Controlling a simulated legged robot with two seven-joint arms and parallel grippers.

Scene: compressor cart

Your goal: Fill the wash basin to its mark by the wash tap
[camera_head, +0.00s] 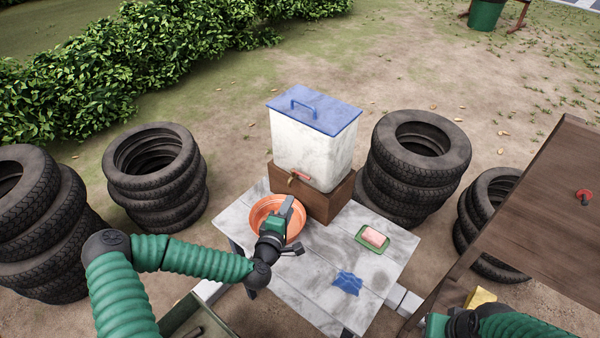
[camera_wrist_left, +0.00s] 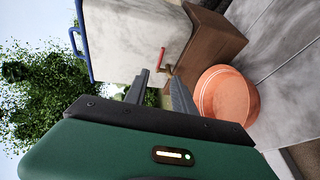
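The orange wash basin (camera_head: 262,208) stands on the grey table, partly hidden by my left gripper in the head view; the left wrist view (camera_wrist_left: 226,95) shows it too. I cannot tell any water or mark in it. The wash tap (camera_head: 292,180), brass with a red handle, sits low on the white tank, above the basin's back edge. It also shows in the left wrist view (camera_wrist_left: 164,68). My left gripper (camera_wrist_left: 160,84) is empty, its fingers apart, with the tap beyond the fingertips. My right gripper (camera_head: 437,326) is at the bottom edge, its fingers out of frame.
The white tank (camera_head: 312,150) with a blue lid stands on a brown wooden block (camera_head: 325,203). A pink soap (camera_head: 373,237) in a green dish and a blue cloth (camera_head: 347,283) lie on the table (camera_head: 312,266). Tyre stacks surround the table. A brown panel (camera_head: 535,215) is at right.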

